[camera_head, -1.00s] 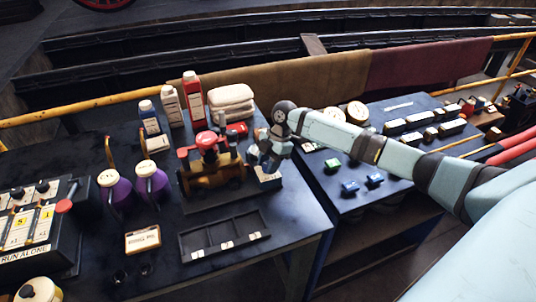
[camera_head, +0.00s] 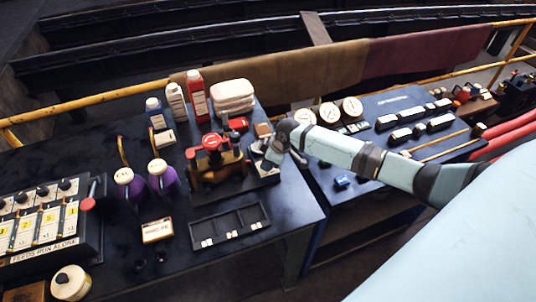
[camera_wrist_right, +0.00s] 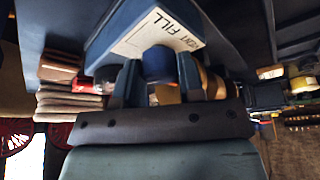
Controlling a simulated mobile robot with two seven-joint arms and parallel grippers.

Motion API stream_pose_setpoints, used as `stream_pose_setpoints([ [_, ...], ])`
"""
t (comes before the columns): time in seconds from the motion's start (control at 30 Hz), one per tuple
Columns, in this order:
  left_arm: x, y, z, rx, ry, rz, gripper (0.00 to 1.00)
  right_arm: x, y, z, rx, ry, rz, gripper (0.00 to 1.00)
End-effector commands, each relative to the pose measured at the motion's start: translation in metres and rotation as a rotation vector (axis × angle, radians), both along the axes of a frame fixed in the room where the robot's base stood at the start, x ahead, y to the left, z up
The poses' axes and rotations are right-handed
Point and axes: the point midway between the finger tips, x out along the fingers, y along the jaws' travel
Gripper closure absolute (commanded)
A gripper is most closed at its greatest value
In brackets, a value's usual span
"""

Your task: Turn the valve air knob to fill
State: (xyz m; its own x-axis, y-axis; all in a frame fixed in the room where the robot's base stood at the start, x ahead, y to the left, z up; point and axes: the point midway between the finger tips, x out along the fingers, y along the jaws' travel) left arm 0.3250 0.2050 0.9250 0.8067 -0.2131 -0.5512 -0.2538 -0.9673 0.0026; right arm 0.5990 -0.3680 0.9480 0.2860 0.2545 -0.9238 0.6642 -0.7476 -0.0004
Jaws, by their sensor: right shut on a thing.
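The valve box with its label reading VENT and FILL (camera_wrist_right: 160,35) is close up in the right wrist view. In the head view the valve box (camera_head: 265,169) stands at the right end of the dark bench, beside the small engine. A blue round knob (camera_wrist_right: 158,64) sits at the label's edge, between the two fingers of my right gripper (camera_wrist_right: 158,80). The right gripper (camera_head: 273,154) is shut on this knob and partly hides it in the head view. Which word the knob points to cannot be told. My left gripper is not in view.
A small engine with red parts (camera_head: 216,165) stands just left of the valve box. A compartment tray (camera_head: 230,225) lies in front. Bottles (camera_head: 197,96) and folded cloths (camera_head: 232,96) stand behind. A second blue bench (camera_head: 365,110) with several small blocks is to the right.

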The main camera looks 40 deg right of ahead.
Motion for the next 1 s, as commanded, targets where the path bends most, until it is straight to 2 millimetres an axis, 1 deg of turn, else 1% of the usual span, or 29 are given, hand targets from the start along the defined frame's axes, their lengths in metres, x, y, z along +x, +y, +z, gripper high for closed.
stream_pose_setpoints([
  [0.03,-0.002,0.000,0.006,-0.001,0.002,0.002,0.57,0.000,0.001,0.003,0.001,-0.001,-0.044,0.88],
  [0.07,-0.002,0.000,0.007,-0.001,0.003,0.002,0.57,0.000,0.001,0.003,0.000,-0.001,-0.073,0.88],
  [0.17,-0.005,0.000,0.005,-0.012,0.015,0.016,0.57,-0.001,0.001,0.002,0.001,-0.001,-0.168,0.88],
  [0.43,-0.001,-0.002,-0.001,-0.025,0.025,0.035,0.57,-0.001,0.002,0.000,0.001,-0.001,-0.410,0.88],
  [0.6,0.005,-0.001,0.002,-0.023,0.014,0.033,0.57,0.000,0.002,0.000,0.001,-0.002,-0.536,0.88],
  [0.8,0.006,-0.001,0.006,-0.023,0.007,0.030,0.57,-0.001,0.002,0.000,0.001,0.000,-0.641,0.88],
  [1.0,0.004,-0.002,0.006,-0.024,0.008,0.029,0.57,-0.001,0.002,0.000,0.000,0.000,-0.697,0.88],
])
